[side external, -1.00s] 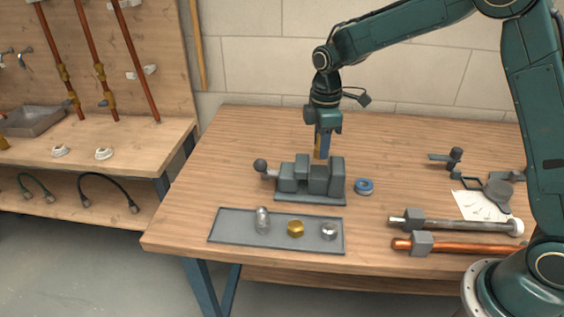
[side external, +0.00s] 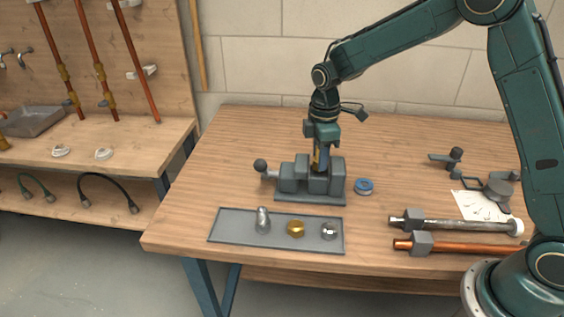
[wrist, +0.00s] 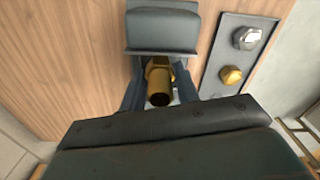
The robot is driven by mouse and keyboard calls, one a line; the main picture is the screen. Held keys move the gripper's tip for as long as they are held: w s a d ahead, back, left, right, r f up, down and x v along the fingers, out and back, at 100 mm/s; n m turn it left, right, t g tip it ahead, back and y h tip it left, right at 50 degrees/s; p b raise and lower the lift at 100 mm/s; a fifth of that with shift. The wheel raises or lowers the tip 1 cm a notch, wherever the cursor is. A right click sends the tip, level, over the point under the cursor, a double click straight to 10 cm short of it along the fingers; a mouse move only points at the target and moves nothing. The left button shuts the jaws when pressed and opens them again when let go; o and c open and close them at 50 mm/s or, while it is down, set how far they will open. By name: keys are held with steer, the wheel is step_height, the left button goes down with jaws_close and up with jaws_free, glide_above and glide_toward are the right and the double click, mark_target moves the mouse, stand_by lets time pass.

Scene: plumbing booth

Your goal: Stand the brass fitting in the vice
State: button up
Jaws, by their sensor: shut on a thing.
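The grey vice (side external: 290,178) stands on the wooden bench, with its ball-ended handle at the left. My gripper (side external: 319,163) points straight down at the vice, with its fingers behind the front block. It is shut on the brass fitting (side external: 316,160), of which only a small part shows above the vice in the side view. In the wrist view the brass fitting (wrist: 160,90) shows its round open end between my fingers (wrist: 158,98). A grey block of the vice (wrist: 162,30) is beyond it. The fitting's lower end and any contact with the vice are hidden.
A grey tray (side external: 220,226) in front holds an elbow-like silver piece (side external: 263,220), a brass nut (side external: 296,228) and a silver nut (side external: 329,231). A blue tape roll (side external: 364,186) lies right of the vice. Pipes with clamps (side external: 455,225) lie further right.

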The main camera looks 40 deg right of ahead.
steer(key=shift+f, duration=0.35)
steer(key=shift+f, duration=0.15)
steer(key=o, duration=1.9)
steer(key=shift+r, duration=0.2)
steer(key=shift+r, duration=2.3)
